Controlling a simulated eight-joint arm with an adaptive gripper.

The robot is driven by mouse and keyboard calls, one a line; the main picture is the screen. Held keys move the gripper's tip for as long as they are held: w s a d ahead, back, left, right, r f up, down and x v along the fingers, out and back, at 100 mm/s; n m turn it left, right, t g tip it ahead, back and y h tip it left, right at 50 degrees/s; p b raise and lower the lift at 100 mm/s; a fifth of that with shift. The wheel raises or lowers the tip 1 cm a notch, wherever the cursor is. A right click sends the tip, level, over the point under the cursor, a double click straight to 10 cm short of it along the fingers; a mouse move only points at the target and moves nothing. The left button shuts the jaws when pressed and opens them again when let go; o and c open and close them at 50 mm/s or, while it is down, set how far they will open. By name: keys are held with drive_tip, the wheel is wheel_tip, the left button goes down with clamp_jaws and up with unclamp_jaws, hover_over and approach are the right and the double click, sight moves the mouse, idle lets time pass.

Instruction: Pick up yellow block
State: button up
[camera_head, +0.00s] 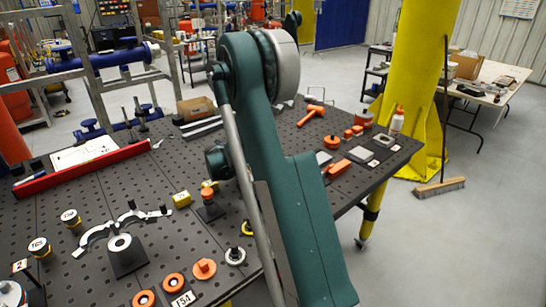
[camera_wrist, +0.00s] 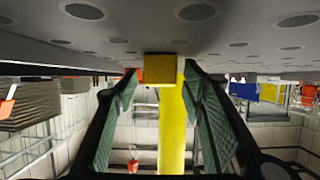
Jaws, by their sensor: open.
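In the wrist view, which shows the table upside down along the top, a small yellow block (camera_wrist: 160,71) rests on the table. My gripper (camera_wrist: 160,76) is open, with its two green-padded fingers on either side of the block. Gaps show between the block and both fingertips, and nothing is held. In the head view a yellow block (camera_head: 181,199) with a dark mark sits on the perforated table (camera_head: 95,210). Another small yellow piece (camera_head: 209,185) lies just right of it, partly hidden. My arm hides the gripper's fingers there, so I cannot tell which piece is between them.
An orange-topped dark piece (camera_head: 209,205) stands close to the yellow block. A silver curved clamp (camera_head: 122,222) lies to its left. Orange discs (camera_head: 204,269) are in front. A red bar (camera_head: 85,169) lies at the left. A yellow column (camera_head: 420,90) rises beyond the table.

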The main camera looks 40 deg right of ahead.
drive_tip(key=shift+c, duration=0.5)
drive_tip(key=c, duration=0.9)
drive_tip(key=shift+r, duration=0.15)
wheel_tip(320, 180, up, 10)
drive_tip(key=shift+f+p, duration=0.1)
drive_tip(key=shift+p, duration=1.05)
drive_tip(key=w+a+r+n+t+y+p, duration=0.1)
drive_tip(key=a+r+n+t+y+p, duration=0.1)
drive_tip(key=a, duration=1.4)
drive_tip(key=w+a+r+n+t+y+p, duration=0.1)
drive_tip(key=a+r+n+t+y+p, duration=0.2)
drive_tip(key=a, duration=1.2)
drive_tip(key=w+a+r+n+t+y+p, duration=0.1)
drive_tip(key=a+n+t+y+p, duration=0.3)
drive_tip(key=a, duration=1.2)
drive_tip(key=shift+w+a+r+n+t+p, duration=0.1)
drive_tip(key=shift+r+n+t+p, duration=0.2)
drive_tip(key=shift+n+t+p, duration=0.5)
drive_tip(key=shift+w+a+r+n+t+p, duration=0.1)
drive_tip(key=shift+r+n+t+p, duration=0.3)
drive_tip(key=shift+n, duration=0.65)
drive_tip(key=shift+w+a+r+n+t+p, duration=0.1)
drive_tip(key=shift+r+n+t+p, duration=0.05)
drive_tip(key=shift+n+t+p, duration=0.7)
